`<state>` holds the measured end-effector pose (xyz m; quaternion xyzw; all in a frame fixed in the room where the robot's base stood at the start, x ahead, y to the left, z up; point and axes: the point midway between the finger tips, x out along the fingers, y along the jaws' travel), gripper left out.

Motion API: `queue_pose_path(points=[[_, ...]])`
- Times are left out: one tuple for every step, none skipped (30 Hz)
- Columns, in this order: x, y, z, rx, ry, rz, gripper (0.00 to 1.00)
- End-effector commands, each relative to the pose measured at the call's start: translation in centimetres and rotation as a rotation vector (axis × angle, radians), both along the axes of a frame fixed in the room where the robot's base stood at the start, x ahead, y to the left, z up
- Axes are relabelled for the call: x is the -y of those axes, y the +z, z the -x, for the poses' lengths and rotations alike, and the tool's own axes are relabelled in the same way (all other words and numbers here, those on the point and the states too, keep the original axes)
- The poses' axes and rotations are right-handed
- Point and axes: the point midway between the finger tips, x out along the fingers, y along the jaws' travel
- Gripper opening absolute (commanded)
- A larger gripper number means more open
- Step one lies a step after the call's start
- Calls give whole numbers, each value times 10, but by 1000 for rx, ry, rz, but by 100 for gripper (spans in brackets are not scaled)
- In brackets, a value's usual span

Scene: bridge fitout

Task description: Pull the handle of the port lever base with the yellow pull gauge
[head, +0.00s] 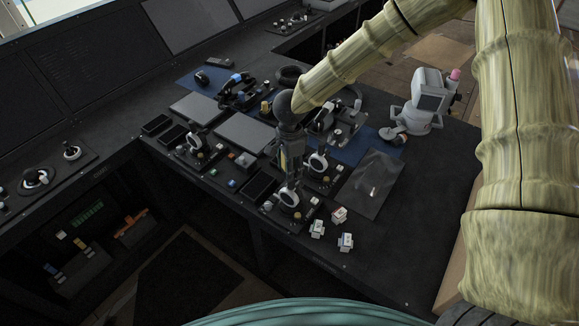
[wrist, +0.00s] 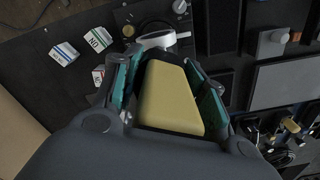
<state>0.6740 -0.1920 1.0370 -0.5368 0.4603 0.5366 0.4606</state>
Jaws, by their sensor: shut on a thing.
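My gripper (head: 290,172) points down over the console and is shut on the yellow pull gauge (wrist: 172,98). In the wrist view the gauge lies between the teal finger pads, its far end at a white ring-shaped handle (wrist: 158,40). Whether the gauge is hooked on the handle or only close to it I cannot tell. In the head view a lever with a white ring handle (head: 289,197) stands just below my gripper. Similar ring-handled levers stand to the right (head: 317,162) and to the upper left (head: 194,141). I cannot tell which base is the port one.
Several small white labelled blocks (head: 338,214) stand near the console's front right. A dark flat sheet (head: 372,186) lies beside them. The console's right end is clear.

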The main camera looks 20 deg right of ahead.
Motion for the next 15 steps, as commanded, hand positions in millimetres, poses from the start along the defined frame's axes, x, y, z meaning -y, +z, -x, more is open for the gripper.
queue_pose_path(points=[[0, 4, 0, 0, 0, 0, 2], [0, 5, 0, 0, 0, 0, 2], [0, 7, 0, 0, 0, 0, 2], [0, 8, 0, 0, 0, 0, 2], [0, 7, 0, 0, 0, 0, 2], [0, 8, 0, 0, 0, 0, 2], [0, 10, 0, 1, 0, 0, 2], [0, 11, 0, 1, 0, 0, 2], [0, 12, 0, 1, 0, 0, 2], [0, 13, 0, 1, 0, 0, 2], [0, 14, 0, 1, 0, 0, 2], [0, 16, 0, 1, 0, -1, 2], [0, 17, 0, 1, 0, -1, 2], [0, 18, 0, 1, 0, -1, 2], [0, 20, 0, 1, 0, -1, 2]])
